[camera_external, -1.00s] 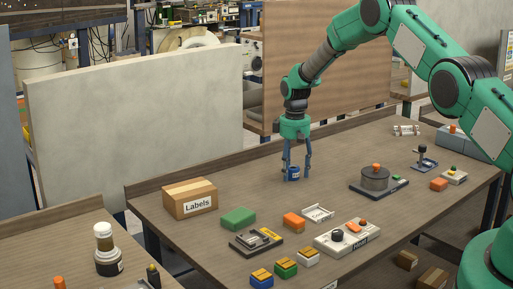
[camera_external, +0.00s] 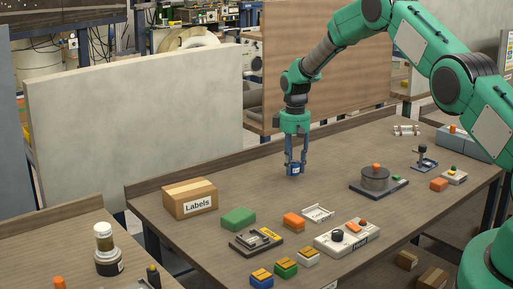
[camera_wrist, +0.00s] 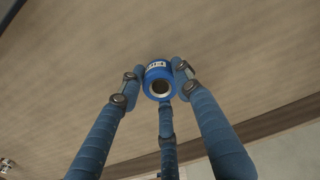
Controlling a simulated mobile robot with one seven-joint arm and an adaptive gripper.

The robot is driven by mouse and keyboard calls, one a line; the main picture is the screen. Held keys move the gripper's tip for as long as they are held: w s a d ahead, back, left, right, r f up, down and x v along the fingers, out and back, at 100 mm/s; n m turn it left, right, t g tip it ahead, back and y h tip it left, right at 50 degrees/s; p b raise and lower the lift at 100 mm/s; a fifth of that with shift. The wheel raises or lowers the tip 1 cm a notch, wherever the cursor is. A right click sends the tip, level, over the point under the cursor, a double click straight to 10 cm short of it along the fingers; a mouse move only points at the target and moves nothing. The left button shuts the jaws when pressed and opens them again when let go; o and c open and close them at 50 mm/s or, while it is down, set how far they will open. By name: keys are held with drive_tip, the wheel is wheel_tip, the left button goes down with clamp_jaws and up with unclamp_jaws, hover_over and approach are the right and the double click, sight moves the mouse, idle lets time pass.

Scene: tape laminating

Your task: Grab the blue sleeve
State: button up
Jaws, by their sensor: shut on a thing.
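The blue sleeve (camera_external: 294,170) is a short blue ring with a white label on its side. It is between the fingertips of my gripper (camera_external: 295,163), near the back edge of the table. In the wrist view the sleeve (camera_wrist: 157,70) shows its dark round opening and its label. The fingers of my gripper (camera_wrist: 158,85) are closed around it, on its left, right and near sides. The sleeve appears slightly above the tabletop, though the gap is small.
The Labels box (camera_external: 190,199) stands to the left. A grey round fixture (camera_external: 375,179) is to the right. The table around the sleeve is clear.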

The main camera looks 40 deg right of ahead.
wheel_tip(320, 180, up, 2)
drive_tip(key=shift+r, duration=0.1)
drive_tip(key=s+a, duration=0.1)
drive_tip(key=s, duration=0.4)
drive_tip(key=s+a, duration=0.1)
drive_tip(key=s, duration=0.4)
drive_tip(key=s+a+r, duration=0.1)
drive_tip(key=s, duration=0.4)
drive_tip(key=shift+s+a, duration=0.15)
drive_tip(key=shift+s, duration=0.2)
